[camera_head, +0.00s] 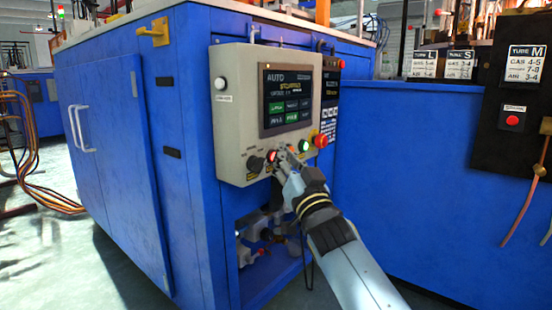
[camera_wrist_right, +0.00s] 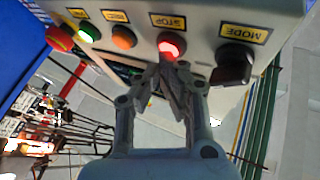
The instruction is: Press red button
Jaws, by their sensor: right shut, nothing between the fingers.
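The red button (camera_head: 271,156) is on the lower part of the grey control panel (camera_head: 229,132). In the right wrist view the red button (camera_wrist_right: 171,45) glows, under an upside-down STOP label. My right gripper (camera_head: 281,162) is at the panel's lower edge, close beside the button. In the right wrist view the gripper (camera_wrist_right: 167,72) is shut and empty, its fingertips just at the button. I cannot tell whether they touch it. My left gripper is not in view.
The red button's neighbours are a black MODE knob (camera_wrist_right: 233,66) and an orange button (camera_wrist_right: 123,37). Further along are a green button (camera_wrist_right: 88,32) and a red mushroom button (camera_wrist_right: 60,38). Another red button (camera_head: 512,120) is on a black panel at the right.

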